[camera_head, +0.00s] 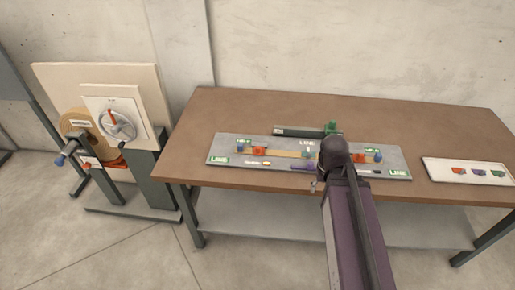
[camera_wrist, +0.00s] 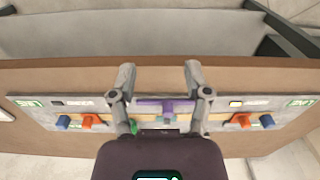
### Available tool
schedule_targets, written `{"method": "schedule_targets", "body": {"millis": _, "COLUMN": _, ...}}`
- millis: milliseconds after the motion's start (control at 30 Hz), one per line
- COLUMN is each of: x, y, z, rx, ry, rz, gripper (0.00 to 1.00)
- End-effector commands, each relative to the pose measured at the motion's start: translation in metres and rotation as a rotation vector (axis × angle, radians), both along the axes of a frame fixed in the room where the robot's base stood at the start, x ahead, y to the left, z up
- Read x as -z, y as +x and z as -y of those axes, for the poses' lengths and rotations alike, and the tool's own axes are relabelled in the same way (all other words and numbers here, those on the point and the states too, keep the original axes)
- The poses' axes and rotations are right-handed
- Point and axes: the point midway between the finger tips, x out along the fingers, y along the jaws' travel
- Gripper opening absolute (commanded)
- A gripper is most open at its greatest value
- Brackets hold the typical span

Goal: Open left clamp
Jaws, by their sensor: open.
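The grey clamp board (camera_head: 228,156) lies on the table and also shows in the wrist view (camera_wrist: 215,125). Two orange clamp pieces sit on it. The left one (camera_head: 259,151) appears on the right in the wrist view (camera_wrist: 242,119), whose picture is turned round. The right one (camera_head: 367,158) appears on the left there (camera_wrist: 93,120). A purple bar (camera_head: 303,167) lies mid-board and shows between my fingers in the wrist view (camera_wrist: 165,104). My gripper (camera_wrist: 160,72) is open and apart from both orange pieces. In the head view my arm hides part of the board.
Blue knobs (camera_wrist: 62,122) stand near the board ends, and a yellow button (camera_wrist: 236,103) is beside the left clamp. A green part (camera_head: 331,128) stands behind the board. A white tray with coloured pieces (camera_head: 432,166) is at the right. The winder's roll (camera_head: 77,125) stands left of the table (camera_head: 232,105).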

Motion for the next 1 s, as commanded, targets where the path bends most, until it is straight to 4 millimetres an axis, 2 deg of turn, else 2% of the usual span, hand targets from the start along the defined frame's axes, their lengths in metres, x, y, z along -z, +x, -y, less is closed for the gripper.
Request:
{"method": "schedule_targets", "body": {"millis": 167, "x": -0.003, "y": 0.022, "z": -0.007, "rx": -0.096, "ry": 0.024, "rz": 0.009, "gripper": 0.63}}
{"method": "schedule_targets", "body": {"millis": 367, "x": -0.009, "y": 0.067, "z": -0.031, "rx": -0.339, "ry": 0.081, "rz": 0.036, "gripper": 0.63}}
{"method": "schedule_targets", "body": {"millis": 800, "x": -0.031, "y": 0.19, "z": -0.118, "rx": -1.075, "ry": 0.223, "rz": 0.193, "gripper": 0.63}}
{"method": "schedule_targets", "body": {"millis": 1000, "x": -0.04, "y": 0.23, "z": -0.153, "rx": -1.342, "ry": 0.258, "rz": 0.279, "gripper": 0.63}}
